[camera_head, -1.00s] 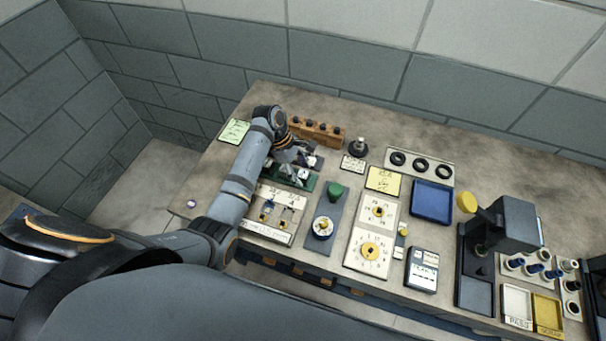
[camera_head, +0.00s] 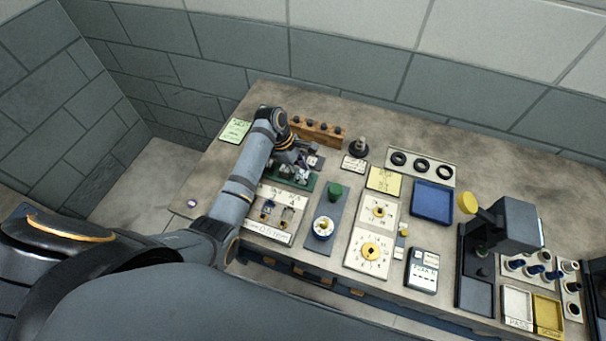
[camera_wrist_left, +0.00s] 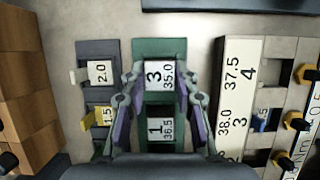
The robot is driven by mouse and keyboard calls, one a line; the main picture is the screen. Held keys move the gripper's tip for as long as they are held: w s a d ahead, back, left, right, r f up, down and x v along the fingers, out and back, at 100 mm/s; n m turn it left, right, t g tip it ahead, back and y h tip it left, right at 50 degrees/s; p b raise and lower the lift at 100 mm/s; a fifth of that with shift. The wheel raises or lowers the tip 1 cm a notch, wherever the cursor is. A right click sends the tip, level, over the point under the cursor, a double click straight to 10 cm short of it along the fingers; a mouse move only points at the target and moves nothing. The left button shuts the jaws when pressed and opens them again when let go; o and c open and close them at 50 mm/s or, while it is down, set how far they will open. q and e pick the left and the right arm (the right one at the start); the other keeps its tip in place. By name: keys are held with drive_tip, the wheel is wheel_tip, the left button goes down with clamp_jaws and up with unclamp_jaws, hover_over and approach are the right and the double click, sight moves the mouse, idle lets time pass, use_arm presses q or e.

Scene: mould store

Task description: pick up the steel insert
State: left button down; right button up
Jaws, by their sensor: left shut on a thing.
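My left gripper (camera_head: 305,160) is over the green rack (camera_head: 305,184) at the back left of the bench. In the left wrist view its two fingers (camera_wrist_left: 160,74) are closed on the sides of a pale steel insert (camera_wrist_left: 162,82) marked 3 and 35.0. A second insert (camera_wrist_left: 161,129), marked 1 and 36.5, sits nearer in the same green rack (camera_wrist_left: 160,48), between the finger links. I cannot tell whether the held insert is clear of its slot. In the head view the gripper and arm hide most of the inserts. My right gripper is not in view.
A wooden block (camera_head: 318,131) with dark knobs stands close behind the gripper. A dark holder (camera_wrist_left: 97,48) with pieces marked 2.0 and 1.5 lies left of the rack in the wrist view. A white numbered plate (camera_wrist_left: 237,90) lies right. A blue tray (camera_head: 432,201) stands further right.

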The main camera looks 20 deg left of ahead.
sight(306, 177)
use_arm(q)
drive_tip(key=shift+r, duration=0.15)
drive_tip(key=shift+w+r+b, duration=0.1)
drive_tip(key=shift+r+b, duration=0.2)
drive_tip(key=r, duration=0.1)
drive_tip(key=s+r, duration=0.1)
drive_tip(key=r, duration=0.1)
drive_tip(key=shift+a+r+b, duration=0.15)
drive_tip(key=shift+b, duration=0.25)
drive_tip(key=s+a+r+p, duration=0.2)
drive_tip(key=s+r+p, duration=0.5)
drive_tip(key=s+r, duration=0.5)
drive_tip(key=shift+s+a+p, duration=0.35)
drive_tip(key=shift+s, duration=0.1)
drive_tip(key=shift+w+f, duration=0.1)
drive_tip(key=shift+f, duration=0.05)
